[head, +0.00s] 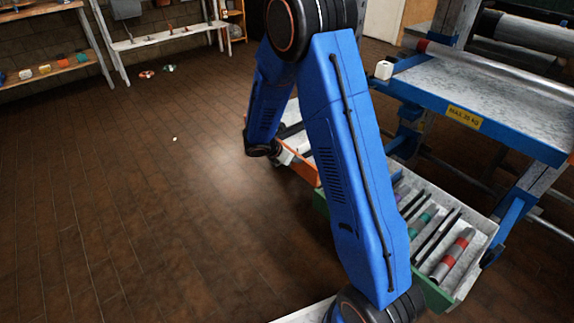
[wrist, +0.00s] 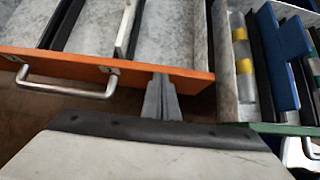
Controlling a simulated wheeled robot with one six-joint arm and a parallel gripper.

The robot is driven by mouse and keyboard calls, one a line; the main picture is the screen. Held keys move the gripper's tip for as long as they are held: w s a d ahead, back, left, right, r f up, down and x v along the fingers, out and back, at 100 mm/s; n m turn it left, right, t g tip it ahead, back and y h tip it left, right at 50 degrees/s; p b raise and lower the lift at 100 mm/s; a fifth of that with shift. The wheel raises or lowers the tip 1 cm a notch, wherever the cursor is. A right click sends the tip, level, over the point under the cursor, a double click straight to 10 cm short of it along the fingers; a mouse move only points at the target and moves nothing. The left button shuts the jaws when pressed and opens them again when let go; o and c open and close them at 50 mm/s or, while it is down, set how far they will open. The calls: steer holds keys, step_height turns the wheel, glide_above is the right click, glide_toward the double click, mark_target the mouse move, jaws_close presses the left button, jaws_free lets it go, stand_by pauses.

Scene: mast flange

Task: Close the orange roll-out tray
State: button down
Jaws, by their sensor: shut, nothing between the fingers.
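The orange roll-out tray shows in the wrist view, with its orange front panel (wrist: 135,64) running across the upper left and a metal bar handle (wrist: 65,88) on it. The tray is pulled out; its grey inside with dark dividers shows behind the panel. My gripper (wrist: 159,80) is shut and empty, its fingertips at the right part of the orange panel, right of the handle. Whether they touch it I cannot tell. In the head view only a strip of the orange front (head: 305,172) shows; my blue arm hides most of the tray and the gripper.
A green-fronted tray (head: 318,203) stands open right beside the orange one, holding several cylinders and dividers; its green edge (wrist: 265,129) shows in the wrist view. A blue-framed bench (head: 480,100) stands behind.

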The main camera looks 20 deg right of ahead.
steer(key=w+d, duration=0.3)
steer(key=d, duration=0.8)
steer(key=w+d, duration=0.4)
steer(key=d, duration=0.7)
steer(key=shift+w+d, duration=0.15)
steer(key=shift+d, duration=0.1)
steer(key=shift+d+r, duration=0.1)
